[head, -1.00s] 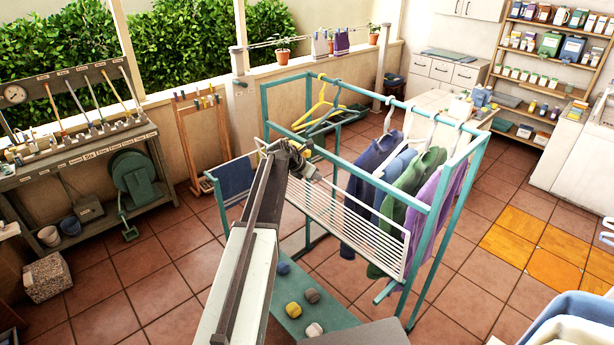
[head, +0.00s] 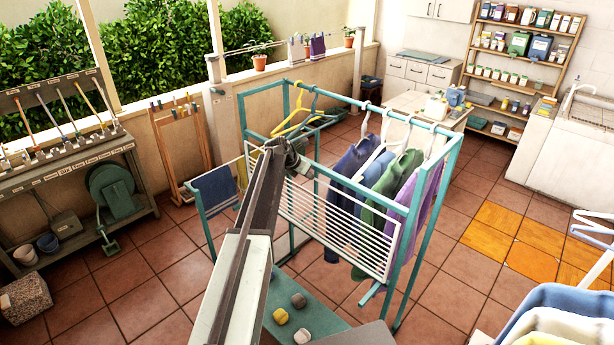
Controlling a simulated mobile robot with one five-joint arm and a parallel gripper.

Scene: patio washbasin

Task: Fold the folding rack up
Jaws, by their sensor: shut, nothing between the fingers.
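The folding rack (head: 345,228) is a white panel of thin bars on the near long side of a teal frame (head: 408,240). It shows as a steep panel facing me, with its lower edge below the frame's top rail. I cannot tell whether it lies flat against the frame. My gripper (head: 300,166) is dark and shut, with nothing held. It is at the rack's left upper part and hides some of it. The fingertips are small, and I cannot tell whether they touch the rack.
Shirts (head: 395,195) on hangers hang inside the frame, with a yellow hanger (head: 297,120) to their left. A blue towel (head: 214,194) hangs at the left end. A low teal shelf (head: 318,315) holds several small lumps. Laundry (head: 560,320) fills the lower right corner. Tiled floor is open to the right.

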